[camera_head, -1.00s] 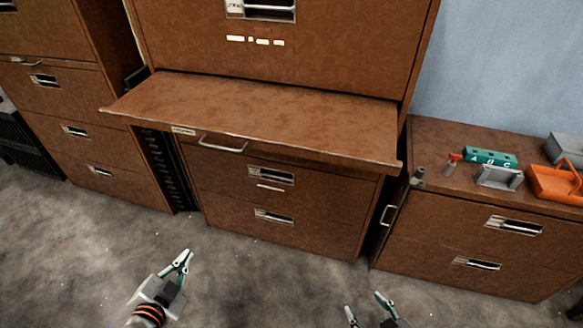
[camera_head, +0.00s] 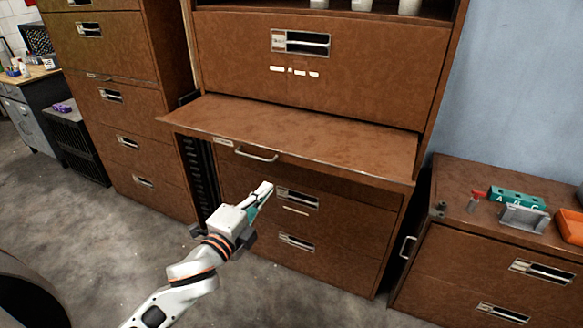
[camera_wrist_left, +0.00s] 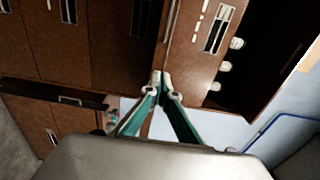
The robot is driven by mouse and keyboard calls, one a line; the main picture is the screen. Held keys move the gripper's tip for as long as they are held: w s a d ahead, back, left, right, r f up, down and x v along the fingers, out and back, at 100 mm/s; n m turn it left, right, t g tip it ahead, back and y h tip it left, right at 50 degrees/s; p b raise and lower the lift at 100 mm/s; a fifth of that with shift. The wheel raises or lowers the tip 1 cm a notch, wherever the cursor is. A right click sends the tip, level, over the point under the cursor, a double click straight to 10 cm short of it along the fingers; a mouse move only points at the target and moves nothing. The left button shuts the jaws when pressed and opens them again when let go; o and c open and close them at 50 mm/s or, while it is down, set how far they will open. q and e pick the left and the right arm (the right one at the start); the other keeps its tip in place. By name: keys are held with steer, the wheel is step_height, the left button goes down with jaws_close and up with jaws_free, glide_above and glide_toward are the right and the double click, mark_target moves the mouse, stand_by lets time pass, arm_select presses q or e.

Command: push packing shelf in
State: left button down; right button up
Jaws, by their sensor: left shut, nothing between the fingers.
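The packing shelf (camera_head: 310,136) is a flat brown board sticking out of the tall brown cabinet in the head view. A metal handle (camera_head: 256,155) and a small label are at its front edge. My left gripper (camera_head: 265,190) is shut and empty. In the head view it shows just below the shelf handle, over the drawer fronts, with a gap to the handle in the picture. Its closed fingertips (camera_wrist_left: 161,80) also show in the left wrist view, with brown cabinet fronts behind. My right gripper is not in view.
A low brown cabinet (camera_head: 470,256) stands at the right, with a green block (camera_head: 517,197), a grey holder (camera_head: 524,219) and an orange tray (camera_head: 570,226) on top. Another brown cabinet (camera_head: 125,104) stands at the left. The shelf top is bare.

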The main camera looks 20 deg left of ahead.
mark_target(291, 160)
arm_select(q)
steer(key=w, duration=0.7)
steer(key=w+d, duration=0.1)
steer(key=w, duration=0.3)
steer(key=shift+w+p, duration=0.2)
steer(key=shift+p, duration=0.2)
steer(key=shift+w, duration=0.45)
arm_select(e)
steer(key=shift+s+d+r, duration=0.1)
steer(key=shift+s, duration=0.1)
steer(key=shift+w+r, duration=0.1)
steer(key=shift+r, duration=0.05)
